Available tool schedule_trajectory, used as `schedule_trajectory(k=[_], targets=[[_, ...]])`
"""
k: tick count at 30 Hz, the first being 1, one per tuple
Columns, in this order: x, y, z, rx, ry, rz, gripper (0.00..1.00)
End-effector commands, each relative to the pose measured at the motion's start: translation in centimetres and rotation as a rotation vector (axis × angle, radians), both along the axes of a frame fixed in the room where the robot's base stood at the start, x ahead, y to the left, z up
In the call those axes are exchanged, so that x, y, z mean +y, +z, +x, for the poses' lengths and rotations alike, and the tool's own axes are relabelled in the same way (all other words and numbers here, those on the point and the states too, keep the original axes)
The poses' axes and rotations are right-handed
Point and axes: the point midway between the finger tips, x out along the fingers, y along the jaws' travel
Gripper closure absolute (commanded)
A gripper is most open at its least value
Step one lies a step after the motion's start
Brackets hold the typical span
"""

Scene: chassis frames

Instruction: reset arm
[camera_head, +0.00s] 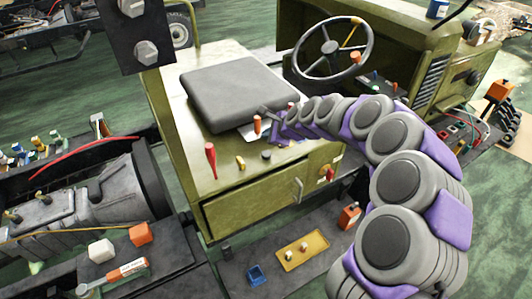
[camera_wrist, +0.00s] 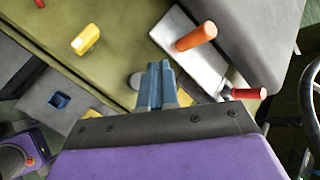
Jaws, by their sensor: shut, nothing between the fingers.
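My gripper (camera_wrist: 158,82) shows in the wrist view as two blue-grey fingers held together with nothing between them. They point over the top of the olive-green seat box. In the head view my grey and purple arm (camera_head: 402,182) reaches from the lower right, curving left to the seat box (camera_head: 185,140). Its end is near the front edge of the grey seat cushion (camera_head: 235,90), beside an orange lever (camera_head: 258,124), also in the wrist view (camera_wrist: 197,35). I cannot tell whether my gripper touches anything.
A red lever (camera_head: 210,160) and a yellow knob (camera_head: 240,163) stand on the box top. A steering wheel (camera_head: 330,48) is behind. A yellow tray (camera_head: 288,262), a blue bin (camera_head: 256,276) and an orange can (camera_head: 349,215) are on the step below.

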Motion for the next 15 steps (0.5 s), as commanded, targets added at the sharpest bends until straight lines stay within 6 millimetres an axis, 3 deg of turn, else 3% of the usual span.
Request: schedule_trajectory(k=[12, 15], targets=[[0.01, 0.04, -0.06, -0.001, 0.003, -0.002, 1.00], [0.20, 0.56, -0.91, -0.009, 0.040, -0.017, 1.00]])
